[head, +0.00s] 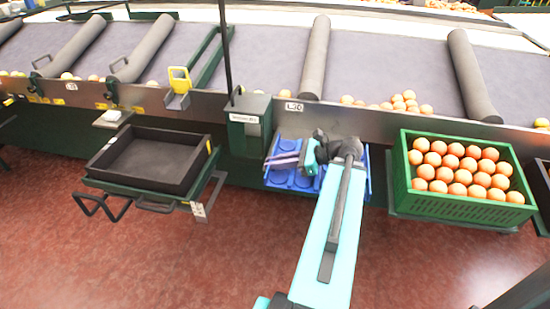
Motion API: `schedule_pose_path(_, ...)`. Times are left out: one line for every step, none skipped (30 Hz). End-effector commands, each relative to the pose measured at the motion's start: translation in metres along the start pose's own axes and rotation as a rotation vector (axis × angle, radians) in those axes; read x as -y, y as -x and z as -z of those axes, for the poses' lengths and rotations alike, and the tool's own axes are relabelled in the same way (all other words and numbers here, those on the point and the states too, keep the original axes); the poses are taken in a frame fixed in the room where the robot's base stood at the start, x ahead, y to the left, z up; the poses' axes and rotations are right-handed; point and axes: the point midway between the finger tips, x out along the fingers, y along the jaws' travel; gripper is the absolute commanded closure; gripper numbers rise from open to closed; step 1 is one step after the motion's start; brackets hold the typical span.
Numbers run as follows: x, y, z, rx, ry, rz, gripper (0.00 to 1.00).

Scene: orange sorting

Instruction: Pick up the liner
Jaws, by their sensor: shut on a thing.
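The liner (283,180) is a blue sheet with round cup shapes, at the middle of the head view, below a dark green box on the conveyor's front. My arm reaches up to it from the bottom of the view and covers its middle and right part. My gripper (272,160) points left across the liner and is shut on it. The exact grip point is too small to see. I cannot tell whether the liner is lifted or whether more liners lie under it.
A green crate (462,205) full of oranges stands to the right. An empty black tray (143,162) sits on a green stand at the left. The conveyor (265,60) with rollers and loose oranges runs behind. The red floor (150,260) in front is clear.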

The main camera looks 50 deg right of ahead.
Motion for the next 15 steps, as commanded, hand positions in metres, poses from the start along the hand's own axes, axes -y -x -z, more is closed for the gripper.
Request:
schedule_pose_path(0.0001, 0.0019, -0.0039, 0.0, 0.0, 0.0, 1.0)
schedule_pose_path(-0.0001, 0.0023, -0.0046, 0.001, 0.0, 0.0, 1.0)
schedule_pose_path(-0.0004, 0.0024, -0.0046, 0.001, -0.001, 0.0, 1.0)
schedule_pose_path(-0.0006, 0.0025, -0.0045, 0.001, -0.002, 0.0, 1.0)
schedule_pose_path(-0.0008, 0.0026, -0.0045, 0.001, -0.002, -0.001, 1.0)
schedule_pose_path(-0.0011, 0.0029, -0.0049, 0.001, -0.001, 0.0, 1.0)
schedule_pose_path(-0.0014, 0.0032, -0.0054, 0.001, -0.001, 0.0, 1.0)
schedule_pose_path(-0.0016, 0.0034, -0.0054, 0.002, -0.001, 0.0, 1.0)
schedule_pose_path(-0.002, 0.0034, -0.0051, 0.002, -0.002, 0.0, 1.0)
schedule_pose_path(-0.0024, 0.0035, -0.0051, 0.002, -0.002, 0.0, 1.0)
schedule_pose_path(-0.0026, 0.0037, -0.0052, 0.002, -0.002, 0.0, 1.0)
schedule_pose_path(-0.003, 0.0039, -0.0053, 0.002, -0.001, 0.001, 1.0)
schedule_pose_path(-0.0034, 0.004, -0.0053, 0.002, -0.001, 0.001, 1.0)
schedule_pose_path(-0.0038, 0.0041, -0.0051, 0.002, -0.001, 0.001, 1.0)
schedule_pose_path(-0.0044, 0.0042, -0.0051, 0.002, -0.002, 0.001, 1.0)
